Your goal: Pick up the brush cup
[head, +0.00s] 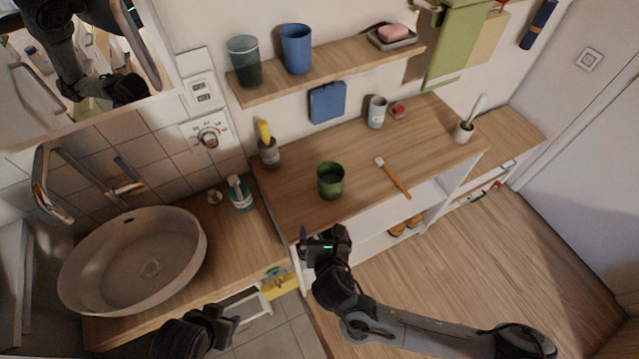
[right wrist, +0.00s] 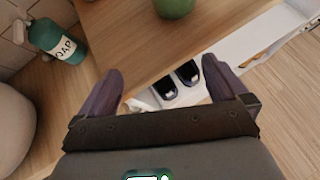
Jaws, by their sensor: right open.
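A grey cup with a yellow brush (head: 268,153) stands at the left back of the wooden counter. A white cup with a pale brush handle (head: 464,132) stands at its right end. I cannot tell which one is the brush cup. My right gripper (head: 322,238) is at the counter's front edge, in front of the green cup (head: 330,181). In the right wrist view it (right wrist: 163,82) is open and empty, and the green cup (right wrist: 174,8) shows at the top edge. My left gripper (head: 222,322) is low at the front, below the sink; its jaws are unclear.
An orange-handled brush (head: 393,178) lies right of the green cup. A grey-white cup (head: 377,112) and red soap (head: 398,111) stand behind. A soap bottle (head: 240,194) is by the sink (head: 135,262). A shelf (head: 330,73) with cups overhangs the back.

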